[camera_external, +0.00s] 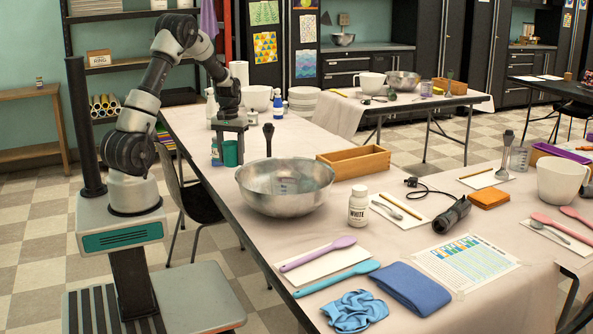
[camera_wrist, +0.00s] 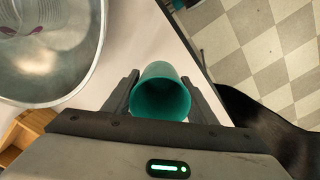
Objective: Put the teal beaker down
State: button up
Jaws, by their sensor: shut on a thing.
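The teal beaker (camera_external: 231,153) is upright at the left side of the long covered table (camera_external: 299,236), behind the big metal bowl. In the wrist view the beaker (camera_wrist: 161,94) sits between the two dark fingers, its open mouth facing the camera. My gripper (camera_external: 230,140) is above and around it, shut on it. In the wrist view the gripper (camera_wrist: 160,88) has one finger on each side of the beaker. The beaker's base is very near or on the tabletop; I cannot tell if it touches.
The metal bowl (camera_external: 285,187) stands nearby, with a wooden box (camera_external: 354,162) right of it.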

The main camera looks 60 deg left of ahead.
aim_at(231, 147)
notch_tip(231, 147, down, 9)
jog(key=shift+r+b, duration=0.1)
jog(key=shift+b, duration=0.65)
jog(key=shift+f, duration=0.25)
jog(key=o, duration=1)
jog(key=shift+o, duration=0.2)
jog(key=shift+r, duration=0.1)
notch_tip(231, 147, up, 12)
jog(key=shift+r+p, duration=0.1)
jog(key=shift+p, duration=1)
jog(key=shift+d+r, duration=0.1)
